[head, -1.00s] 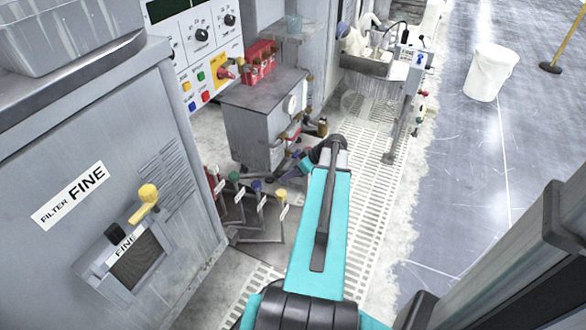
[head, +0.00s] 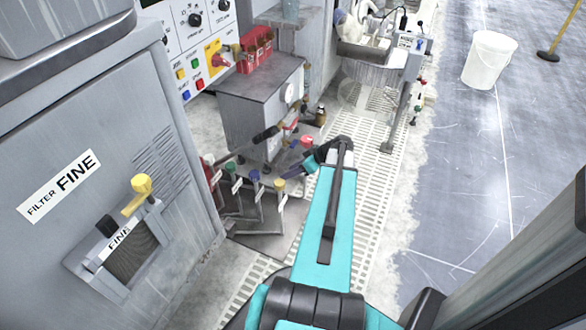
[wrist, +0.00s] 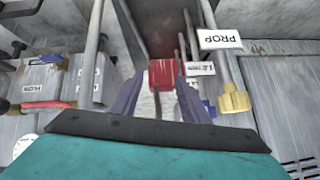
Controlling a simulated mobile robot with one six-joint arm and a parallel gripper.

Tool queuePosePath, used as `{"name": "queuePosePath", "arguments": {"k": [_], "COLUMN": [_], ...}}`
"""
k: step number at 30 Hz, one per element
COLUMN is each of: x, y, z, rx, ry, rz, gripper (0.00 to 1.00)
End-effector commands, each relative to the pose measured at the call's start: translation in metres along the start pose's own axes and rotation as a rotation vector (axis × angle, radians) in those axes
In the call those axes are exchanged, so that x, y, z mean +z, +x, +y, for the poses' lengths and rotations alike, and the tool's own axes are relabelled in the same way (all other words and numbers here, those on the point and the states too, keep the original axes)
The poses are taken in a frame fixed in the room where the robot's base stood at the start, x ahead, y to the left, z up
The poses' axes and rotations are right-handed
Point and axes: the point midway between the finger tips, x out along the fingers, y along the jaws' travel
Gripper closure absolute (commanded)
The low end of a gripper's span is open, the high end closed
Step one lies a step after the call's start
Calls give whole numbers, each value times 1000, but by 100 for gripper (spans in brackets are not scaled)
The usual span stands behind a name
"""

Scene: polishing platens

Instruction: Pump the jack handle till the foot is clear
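A row of floor levers stands low beside the grey cabinet in the head view, with a green knob (head: 230,167), a blue knob (head: 255,176), a yellow knob (head: 279,185) and a red one at the left. In the wrist view, a PROP tag (wrist: 206,39) hangs beside the yellow knob (wrist: 234,98). I cannot tell which lever is the jack handle. My gripper (wrist: 158,92) is open, its two purple fingers apart. A red block (wrist: 162,73) shows between and beyond them, with no visible contact. The jack's foot cannot be made out.
A grey cabinet (head: 70,130) marked FILTER FINE stands at the left. A metal box (head: 250,110) with a gauge and pipes stands close beyond the levers. A floor grating (head: 372,160) runs past my arm. A white bucket (head: 489,62) stands on open floor at the right.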

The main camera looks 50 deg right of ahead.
Motion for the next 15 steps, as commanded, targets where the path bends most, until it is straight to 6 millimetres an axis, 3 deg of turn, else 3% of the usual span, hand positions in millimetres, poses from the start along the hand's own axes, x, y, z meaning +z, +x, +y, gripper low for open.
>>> {"name": "queuePosePath", "arguments": {"k": [8, 15], "x": [-1, -2], "y": [-5, -29], "z": [-1, -2], "rx": [-1, -1], "ry": [0, 1], "rz": [0, 0], "gripper": [58, 58]}}
